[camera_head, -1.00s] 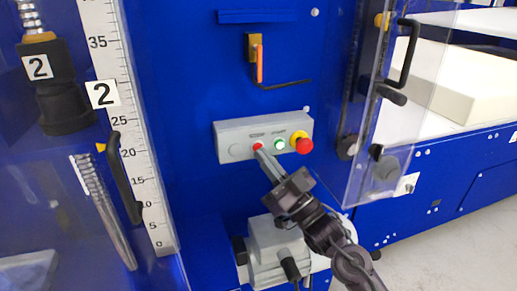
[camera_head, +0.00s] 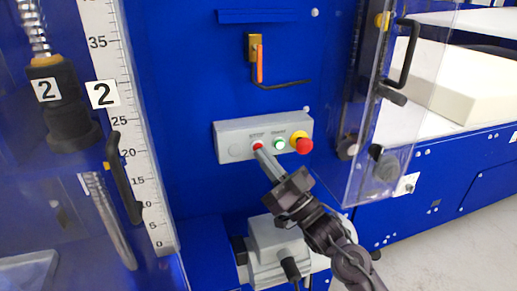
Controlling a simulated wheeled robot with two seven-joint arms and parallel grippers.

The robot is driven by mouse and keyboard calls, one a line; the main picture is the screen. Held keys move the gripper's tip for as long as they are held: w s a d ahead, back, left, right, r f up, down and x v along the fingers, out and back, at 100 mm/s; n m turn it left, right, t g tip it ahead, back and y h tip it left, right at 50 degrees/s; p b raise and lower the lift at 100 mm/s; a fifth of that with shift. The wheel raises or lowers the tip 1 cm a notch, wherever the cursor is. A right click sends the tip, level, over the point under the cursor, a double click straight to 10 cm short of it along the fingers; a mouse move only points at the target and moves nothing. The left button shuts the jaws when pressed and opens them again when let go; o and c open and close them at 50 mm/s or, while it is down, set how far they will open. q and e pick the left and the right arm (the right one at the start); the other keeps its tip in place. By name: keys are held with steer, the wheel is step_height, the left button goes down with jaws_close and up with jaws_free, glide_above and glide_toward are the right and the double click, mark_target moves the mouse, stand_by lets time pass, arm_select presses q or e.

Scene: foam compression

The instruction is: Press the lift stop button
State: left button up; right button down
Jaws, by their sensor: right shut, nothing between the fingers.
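A grey control box (camera_head: 229,131) is mounted on the blue machine panel. It carries a small red button (camera_head: 257,146), a green button (camera_head: 279,144) and a large red mushroom button (camera_head: 305,146) on a yellow base. My right gripper (camera_head: 260,151) is shut and empty. Its fingertips are at the small red button, covering its lower edge; I cannot tell for certain whether they touch it or how far it is pushed in. My left gripper is not in view.
A clear door with a black handle (camera_head: 409,55) stands to the right. A ruler (camera_head: 143,165) and a black plunger marked 2 (camera_head: 72,130) are at the left. A grey motor housing (camera_head: 270,238) sits below the box. White foam (camera_head: 460,82) lies at the right.

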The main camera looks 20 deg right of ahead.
steer(key=shift+w, duration=0.35)
steer(key=shift+s, duration=0.4)
steer(key=shift+s+p, duration=0.1)
steer(key=shift+p, duration=0.2)
steer(key=s+p, duration=0.1)
steer(key=s, duration=0.4)
steer(key=shift+s+d, duration=0.1)
steer(key=shift+s, duration=0.3)
stand_by(0.5)
